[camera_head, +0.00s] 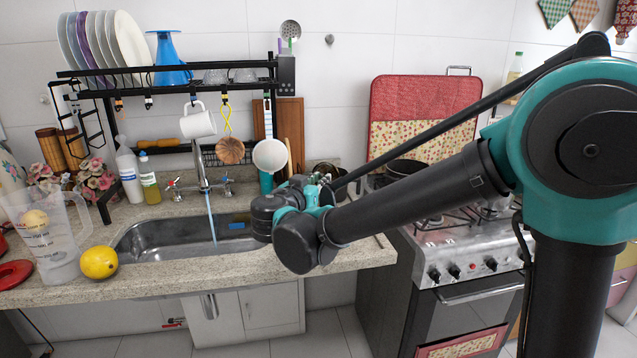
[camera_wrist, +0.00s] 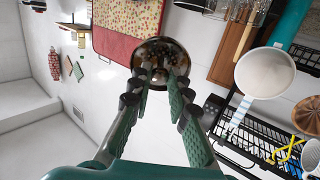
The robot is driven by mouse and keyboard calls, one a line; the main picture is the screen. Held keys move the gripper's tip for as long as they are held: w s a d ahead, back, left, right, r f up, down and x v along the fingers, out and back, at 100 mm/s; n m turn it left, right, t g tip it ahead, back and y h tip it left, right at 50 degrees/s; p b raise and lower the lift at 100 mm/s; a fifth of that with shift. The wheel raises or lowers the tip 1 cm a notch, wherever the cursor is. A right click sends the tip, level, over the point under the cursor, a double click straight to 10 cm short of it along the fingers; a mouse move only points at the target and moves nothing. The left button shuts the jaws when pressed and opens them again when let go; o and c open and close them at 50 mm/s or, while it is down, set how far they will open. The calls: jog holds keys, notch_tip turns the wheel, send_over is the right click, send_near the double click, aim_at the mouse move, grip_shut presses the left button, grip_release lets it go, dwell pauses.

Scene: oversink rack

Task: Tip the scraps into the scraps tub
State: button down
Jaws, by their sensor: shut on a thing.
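My gripper (camera_wrist: 160,88) is shut on a round dark container (camera_wrist: 149,50) at its fingertips in the wrist view. Pale and brown bits, seemingly the scraps (camera_wrist: 158,72), show inside its rim. In the head view my gripper is at the counter's right part, between sink and stove, mostly hidden by my own arm. A dark round rim (camera_head: 326,169) shows just behind it; I cannot tell whether it is the held container. I cannot pick out a scraps tub for certain in either view.
The sink (camera_head: 150,243) has a running tap (camera_head: 203,180) and a blue sponge. A black rack (camera_head: 170,70) with hanging mug (camera_head: 198,122) and white pan (camera_head: 270,156) stands above. A clear jug (camera_head: 50,245) and lemon (camera_head: 99,262) are left. The stove (camera_head: 460,255) is right.

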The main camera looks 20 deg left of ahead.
aim_at(328, 168)
jog(key=w+g, duration=0.1)
jog(key=g, duration=0.1)
jog(key=w+r+g, duration=0.1)
jog(key=shift+w+d+g, duration=0.15)
jog(key=shift+w+g, duration=0.05)
jog(key=shift+g, duration=0.2)
jog(key=w+g, duration=0.1)
jog(key=g, duration=0.1)
jog(key=w+r+g, duration=0.1)
jog(key=shift+w+d+g, duration=0.1)
jog(key=shift+w+g, duration=0.1)
jog(key=shift+g, duration=0.2)
jog(key=w+g+y, duration=0.1)
jog(key=w+g, duration=0.6)
jog(key=w, duration=0.1)
jog(key=shift+d+f+g, duration=0.15)
jog(key=shift+g, duration=0.25)
